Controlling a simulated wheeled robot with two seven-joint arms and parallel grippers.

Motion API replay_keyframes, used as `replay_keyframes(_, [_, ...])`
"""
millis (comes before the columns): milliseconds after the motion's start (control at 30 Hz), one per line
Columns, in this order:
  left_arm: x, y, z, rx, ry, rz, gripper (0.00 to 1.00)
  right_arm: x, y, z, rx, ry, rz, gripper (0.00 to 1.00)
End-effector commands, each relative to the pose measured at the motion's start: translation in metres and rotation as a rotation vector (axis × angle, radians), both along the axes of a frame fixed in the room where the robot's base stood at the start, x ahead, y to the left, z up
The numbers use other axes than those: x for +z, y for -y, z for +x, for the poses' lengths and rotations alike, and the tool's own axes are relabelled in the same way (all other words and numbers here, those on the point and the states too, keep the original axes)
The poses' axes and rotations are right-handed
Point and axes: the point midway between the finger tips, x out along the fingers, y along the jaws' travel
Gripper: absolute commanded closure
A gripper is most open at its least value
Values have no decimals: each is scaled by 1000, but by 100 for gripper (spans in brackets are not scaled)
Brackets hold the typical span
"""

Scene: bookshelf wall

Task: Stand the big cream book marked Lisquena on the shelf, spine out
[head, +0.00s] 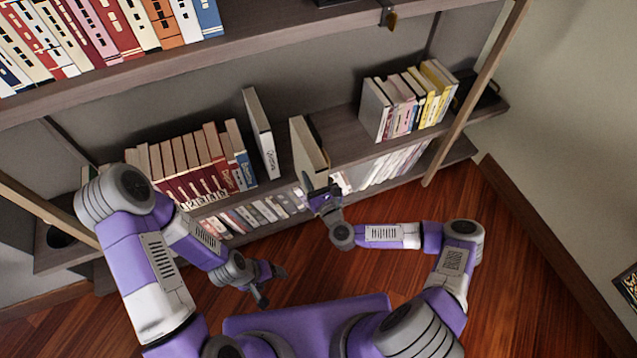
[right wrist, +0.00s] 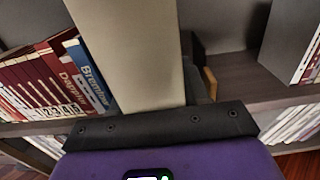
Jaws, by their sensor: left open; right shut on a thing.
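My right gripper (head: 322,193) is shut on a big cream book (head: 306,148) at the shelf front. The book stands nearly upright, with its far part in the gap on the middle shelf board (head: 345,138). In the right wrist view the cream book (right wrist: 132,50) rises straight ahead of the gripper (right wrist: 160,125). I see no lettering on it, and cannot tell whether its bottom touches the board. My left gripper (head: 272,286) is open and empty, low in front of the shelves.
A tall pale book (head: 260,130) with dark lettering, too small to read surely, stands just left of the held book. Left of it is a row of red books (head: 190,165) ending in blue. Several books (head: 405,100) stand to the right; bare board lies between.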

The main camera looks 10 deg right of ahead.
Motion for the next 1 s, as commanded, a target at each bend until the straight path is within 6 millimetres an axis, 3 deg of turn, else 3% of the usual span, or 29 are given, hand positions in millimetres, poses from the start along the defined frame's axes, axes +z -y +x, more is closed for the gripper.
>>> replay_keyframes(33, [0,0,0,0,0,0,25,6,-2,6,0,17,3,100])
replay_keyframes(1000, [0,0,0,0,0,0,25,-1,-27,107,-1,15,2,100])
